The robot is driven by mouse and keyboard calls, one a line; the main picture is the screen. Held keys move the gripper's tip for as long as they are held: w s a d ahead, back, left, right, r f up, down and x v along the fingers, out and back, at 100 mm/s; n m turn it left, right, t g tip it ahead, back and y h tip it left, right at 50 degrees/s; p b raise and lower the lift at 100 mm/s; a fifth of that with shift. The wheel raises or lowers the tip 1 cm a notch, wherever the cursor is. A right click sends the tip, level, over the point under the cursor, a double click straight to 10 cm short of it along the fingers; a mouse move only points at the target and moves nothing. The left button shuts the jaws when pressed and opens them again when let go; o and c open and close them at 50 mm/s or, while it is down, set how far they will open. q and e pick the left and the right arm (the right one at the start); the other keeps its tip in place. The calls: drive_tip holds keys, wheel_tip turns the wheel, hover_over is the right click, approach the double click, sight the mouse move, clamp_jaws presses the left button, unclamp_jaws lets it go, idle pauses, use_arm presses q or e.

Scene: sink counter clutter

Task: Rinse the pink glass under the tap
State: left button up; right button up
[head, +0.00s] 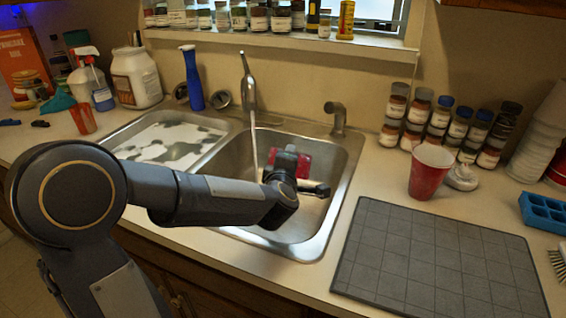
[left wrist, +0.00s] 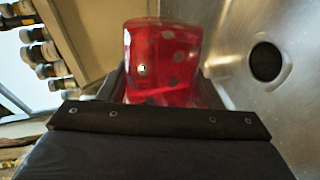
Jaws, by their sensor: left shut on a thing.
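The pink glass (head: 304,165), reddish with pale dots, is in the right sink basin, partly hidden by my left gripper (head: 298,174). In the left wrist view the glass (left wrist: 163,58) sits between the fingers of my left gripper (left wrist: 160,92), which is shut on it. The tap (head: 249,85) stands behind the basin. A thin stream of water (head: 254,140) falls from it, left of the glass in the head view. The lower end of the stream is hidden by my arm, and I see no water touching the glass. My right gripper is out of view.
The steel basin wall (head: 347,160) lies close right of the gripper. A drain hole (left wrist: 266,61) shows in the left wrist view. A red cup (head: 428,173) and jars (head: 440,118) stand right of the sink. A grey mat (head: 430,260) lies bare in front.

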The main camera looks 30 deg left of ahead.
use_arm(q)
drive_tip(key=r+m+y+p, duration=0.1)
drive_tip(key=m+p, duration=0.1)
drive_tip(key=p, duration=0.1)
drive_tip(key=r+m+y+p, duration=0.1)
drive_tip(key=m+p, duration=0.1)
drive_tip(key=p, duration=0.2)
drive_tip(key=d+m+p, duration=0.1)
drive_tip(key=m+p, duration=0.1)
drive_tip(key=p, duration=0.2)
drive_tip(key=shift+w+r+y, duration=0.1)
drive_tip(key=shift+r+y, duration=0.3)
drive_tip(key=shift+a+f+m, duration=0.1)
drive_tip(key=shift+f+m, duration=0.1)
drive_tip(key=shift+m, duration=0.6)
drive_tip(key=shift+a+f+m+y+b, duration=0.2)
drive_tip(key=shift+m+y+b, duration=0.15)
drive_tip(key=shift+m, duration=0.55)
drive_tip(key=m, duration=0.2)
drive_tip(key=a+y, duration=0.1)
drive_tip(key=shift+s+f+m+t+b, duration=0.25)
drive_tip(key=shift+m+t+b, duration=0.05)
drive_tip(key=shift+m+b, duration=0.1)
drive_tip(key=shift+s+a+f+m+y, duration=0.1)
drive_tip(key=shift+a+m+y, duration=0.25)
drive_tip(key=shift+m, duration=0.55)
